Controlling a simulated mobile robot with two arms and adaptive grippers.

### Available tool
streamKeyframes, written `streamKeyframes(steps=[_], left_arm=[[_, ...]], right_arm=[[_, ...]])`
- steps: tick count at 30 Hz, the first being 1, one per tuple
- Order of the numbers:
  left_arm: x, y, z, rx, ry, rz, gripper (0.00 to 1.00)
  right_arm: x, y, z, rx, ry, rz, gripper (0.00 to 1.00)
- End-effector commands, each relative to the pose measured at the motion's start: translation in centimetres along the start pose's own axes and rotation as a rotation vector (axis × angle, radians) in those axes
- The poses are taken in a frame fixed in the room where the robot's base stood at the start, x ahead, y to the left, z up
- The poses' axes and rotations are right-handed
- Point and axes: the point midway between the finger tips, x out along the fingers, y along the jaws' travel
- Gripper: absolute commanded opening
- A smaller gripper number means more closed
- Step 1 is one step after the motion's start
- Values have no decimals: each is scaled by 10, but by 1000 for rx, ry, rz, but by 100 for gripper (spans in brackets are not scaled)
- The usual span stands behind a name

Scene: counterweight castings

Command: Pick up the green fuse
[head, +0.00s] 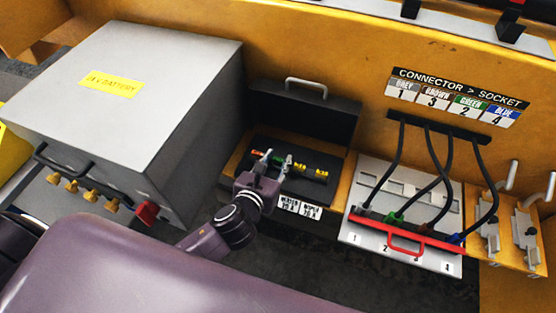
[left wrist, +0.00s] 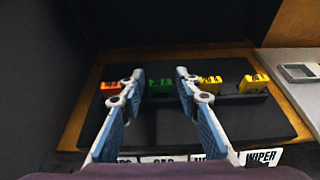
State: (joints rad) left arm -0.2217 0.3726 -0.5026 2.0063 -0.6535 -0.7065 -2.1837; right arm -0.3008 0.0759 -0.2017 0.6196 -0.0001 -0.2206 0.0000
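The green fuse (left wrist: 160,88) sits in the row of fuses on the black fuse panel (left wrist: 220,122), between an orange fuse (left wrist: 110,89) and a yellow fuse (left wrist: 210,82). My left gripper (head: 278,156) is over the fuse box. In the left wrist view, its two fingers (left wrist: 160,73) are open, one on each side of the green fuse, with visible gaps and nothing held. How far above the panel the fingertips are is hard to tell. In the head view the gripper mostly hides the green fuse. My right gripper is not in view.
The box's raised black lid (head: 305,110) stands behind the fuses. A second yellow fuse (left wrist: 254,83) is at the right end. A grey battery box (head: 150,90) stands left. A connector panel (head: 405,190) with several cables and a red bar (head: 405,236) is right.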

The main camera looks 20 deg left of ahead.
Motion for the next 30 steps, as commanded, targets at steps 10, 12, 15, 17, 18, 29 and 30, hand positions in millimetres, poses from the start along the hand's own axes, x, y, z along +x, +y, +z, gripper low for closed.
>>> streamKeyframes(steps=[10, 12, 15, 17, 18, 29, 30], left_arm=[[10, 0, -1, -2, 1, -1, 30], [10, 0, -1, -2, 1, -1, 25], [10, 0, -1, -2, 1, -1, 14], [10, 0, -1, -2, 1, -1, 7], [10, 0, 0, -2, 1, -1, 4], [8, 0, 5, -2, -1, -1, 4], [7, 0, 8, -1, -2, -1, 4]], right_arm=[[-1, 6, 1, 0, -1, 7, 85], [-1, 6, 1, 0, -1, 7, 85], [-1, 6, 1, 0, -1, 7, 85], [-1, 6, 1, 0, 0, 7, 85], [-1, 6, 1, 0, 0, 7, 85], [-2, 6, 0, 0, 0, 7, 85], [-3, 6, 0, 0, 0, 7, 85]])
